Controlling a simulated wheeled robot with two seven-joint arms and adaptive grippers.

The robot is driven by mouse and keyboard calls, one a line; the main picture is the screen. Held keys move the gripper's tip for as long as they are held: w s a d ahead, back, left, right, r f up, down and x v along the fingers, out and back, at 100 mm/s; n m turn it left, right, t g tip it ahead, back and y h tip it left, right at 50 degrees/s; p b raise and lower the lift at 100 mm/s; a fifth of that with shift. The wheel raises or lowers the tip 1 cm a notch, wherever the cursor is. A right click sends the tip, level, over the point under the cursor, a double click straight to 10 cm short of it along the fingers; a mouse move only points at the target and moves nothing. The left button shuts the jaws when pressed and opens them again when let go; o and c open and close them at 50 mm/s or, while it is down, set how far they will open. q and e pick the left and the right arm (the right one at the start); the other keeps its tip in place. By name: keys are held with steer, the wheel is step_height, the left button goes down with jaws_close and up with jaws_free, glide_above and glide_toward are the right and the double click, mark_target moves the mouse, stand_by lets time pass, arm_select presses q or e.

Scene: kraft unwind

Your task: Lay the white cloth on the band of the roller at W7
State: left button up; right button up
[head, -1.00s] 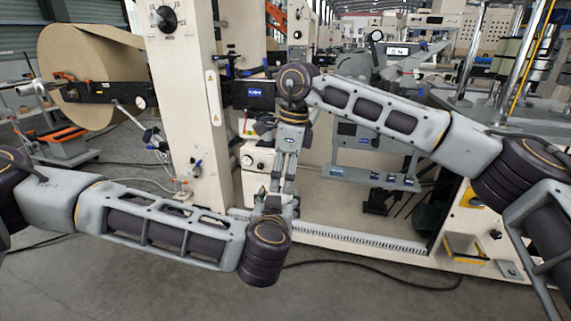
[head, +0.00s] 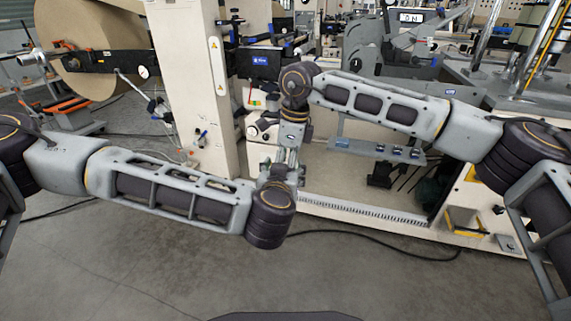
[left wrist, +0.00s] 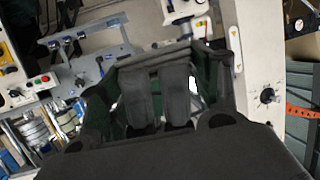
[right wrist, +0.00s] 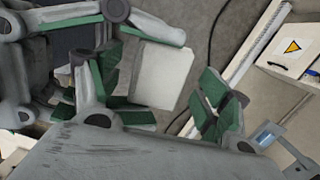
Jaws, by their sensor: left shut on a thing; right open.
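The white cloth (right wrist: 162,75) shows in the right wrist view as a pale flat panel below the green-padded finger of my left gripper (right wrist: 122,28), which is shut on it. In the left wrist view the left fingers (left wrist: 160,90) are dark, and only small white patches show there. My right gripper (right wrist: 158,90) is open, its green-padded fingers on either side of the cloth; I cannot tell whether they touch it. In the head view the right gripper (head: 286,157) points down close above the left hand (head: 275,176). The cloth is hidden there. I cannot pick out the W7 roller.
A cream machine column (head: 188,90) stands just behind the hands. A large kraft roll (head: 95,45) is at the back left. A machine shelf (head: 375,150) stands to the right. A black cable (head: 370,238) lies on the open floor in front.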

steer(key=c, duration=1.1)
arm_select(q)
steer(key=o, duration=1.1)
steer(key=shift+s, duration=0.15)
steer(key=shift+v, duration=5.85)
